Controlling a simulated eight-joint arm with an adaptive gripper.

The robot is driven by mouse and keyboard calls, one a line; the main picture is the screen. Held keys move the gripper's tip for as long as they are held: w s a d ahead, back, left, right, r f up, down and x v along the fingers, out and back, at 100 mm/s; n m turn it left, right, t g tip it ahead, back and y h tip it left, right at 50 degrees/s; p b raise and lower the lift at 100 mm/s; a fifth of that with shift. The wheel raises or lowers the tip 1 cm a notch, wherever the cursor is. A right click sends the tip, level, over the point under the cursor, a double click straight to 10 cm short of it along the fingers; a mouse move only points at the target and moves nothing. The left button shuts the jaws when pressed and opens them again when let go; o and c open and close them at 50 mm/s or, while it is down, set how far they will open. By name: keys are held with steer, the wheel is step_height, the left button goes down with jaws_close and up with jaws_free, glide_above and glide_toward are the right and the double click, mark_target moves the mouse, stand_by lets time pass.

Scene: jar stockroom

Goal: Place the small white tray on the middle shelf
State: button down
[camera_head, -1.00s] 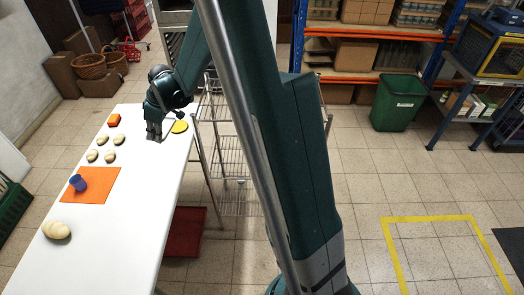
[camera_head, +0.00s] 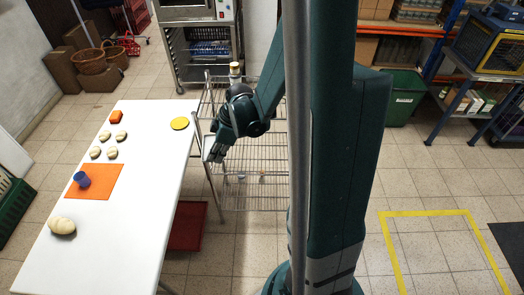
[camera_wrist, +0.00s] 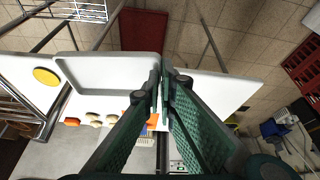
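The small white tray (camera_wrist: 112,68) shows in the wrist view, a shallow rectangle with a raised rim. My gripper (camera_wrist: 163,85) is shut on its right edge in that view. In the head view my gripper (camera_head: 212,152) is at the table's right edge, beside the wire rack; the tray is mostly hidden or blends with the table there. The wire rack (camera_head: 262,160) has several levels, with its right part behind my arm. The rack also shows at the top left of the wrist view (camera_wrist: 82,10).
The white table (camera_head: 120,225) holds a yellow disc (camera_head: 180,123), several pale buns (camera_head: 112,153), an orange block (camera_head: 116,116), an orange mat (camera_head: 100,186) and a blue cup (camera_head: 82,179). A red object (camera_head: 187,226) lies low between table and rack. A jar (camera_head: 235,70) stands at the rack's top.

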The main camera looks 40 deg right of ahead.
steer(key=s+d+f+m+h+b, duration=0.1)
steer(key=s+d+f+m+b, duration=0.2)
steer(key=d+f, duration=0.7)
steer(key=s+d+f+m+t+h+b, duration=0.1)
steer(key=s+d+f+m+b, duration=0.3)
steer(key=d+f+b, duration=0.3)
steer(key=s+d+f+m+h+b, duration=0.1)
steer(key=s+d+f+m+b, duration=0.2)
steer(key=d+f, duration=1.1)
steer(key=s+d+b, duration=0.2)
steer(key=d, duration=0.2)
steer(key=shift+s+d+t+h, duration=0.15)
steer(key=shift+s+t+h, duration=0.15)
steer(key=shift+s+h, duration=0.1)
steer(key=shift+w, duration=0.15)
steer(key=b, duration=0.2)
glide_toward(268, 158)
steer(key=shift+x, duration=0.9)
steer(key=shift+d, duration=0.1)
steer(key=shift+w, duration=0.55)
steer(key=shift+w+f+b, duration=0.2)
steer(key=shift+f+b, duration=0.45)
steer(key=shift+f, duration=1.15)
